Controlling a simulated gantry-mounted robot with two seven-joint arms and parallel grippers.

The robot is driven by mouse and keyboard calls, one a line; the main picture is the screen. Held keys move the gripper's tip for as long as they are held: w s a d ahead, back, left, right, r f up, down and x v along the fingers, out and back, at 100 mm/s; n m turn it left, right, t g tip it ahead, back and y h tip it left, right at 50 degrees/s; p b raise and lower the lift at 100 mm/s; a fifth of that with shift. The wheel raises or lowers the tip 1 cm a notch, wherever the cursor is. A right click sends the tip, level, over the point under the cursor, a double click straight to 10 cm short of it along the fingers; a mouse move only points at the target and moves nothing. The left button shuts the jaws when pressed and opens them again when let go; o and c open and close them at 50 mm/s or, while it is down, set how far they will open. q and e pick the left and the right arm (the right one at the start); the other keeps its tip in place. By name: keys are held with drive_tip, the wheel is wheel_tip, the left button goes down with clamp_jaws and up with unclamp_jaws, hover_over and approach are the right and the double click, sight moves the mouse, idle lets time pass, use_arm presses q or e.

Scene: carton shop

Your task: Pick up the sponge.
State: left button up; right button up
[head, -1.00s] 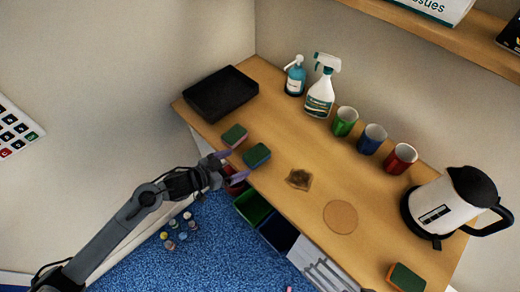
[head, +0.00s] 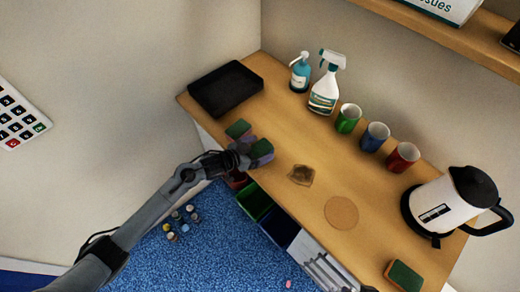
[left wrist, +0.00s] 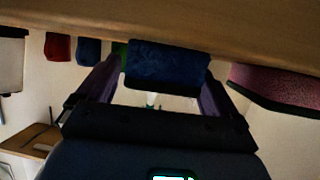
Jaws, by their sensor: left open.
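Two sponges lie near the left front edge of the table. One sponge with a green top and blue body (head: 262,148) is partly covered by my left gripper (head: 255,152). In the left wrist view, this blue sponge (left wrist: 167,62) sits between the two purple fingers of the left gripper (left wrist: 155,85), which is open around it. The other sponge (head: 238,129) has a green top and lies just beside it, toward the tray; its pink side (left wrist: 272,85) shows outside the finger in the left wrist view. A third green-topped sponge (head: 404,275) lies at the right front, far from the gripper. My right gripper is not in view.
A black tray (head: 232,66), spray bottle (head: 323,95), blue bottle (head: 299,75), green cup (head: 348,119), blue cup (head: 374,138), red cup (head: 402,157) and kettle (head: 440,205) line the back. A brown stain (head: 301,175) and round mat (head: 341,213) lie mid-table.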

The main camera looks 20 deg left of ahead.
use_arm(q)
drive_tip(key=shift+w+d+f, duration=0.2)
drive_tip(key=shift+w, duration=0.1)
drive_tip(key=c, duration=1)
drive_tip(key=shift+c, duration=0.2)
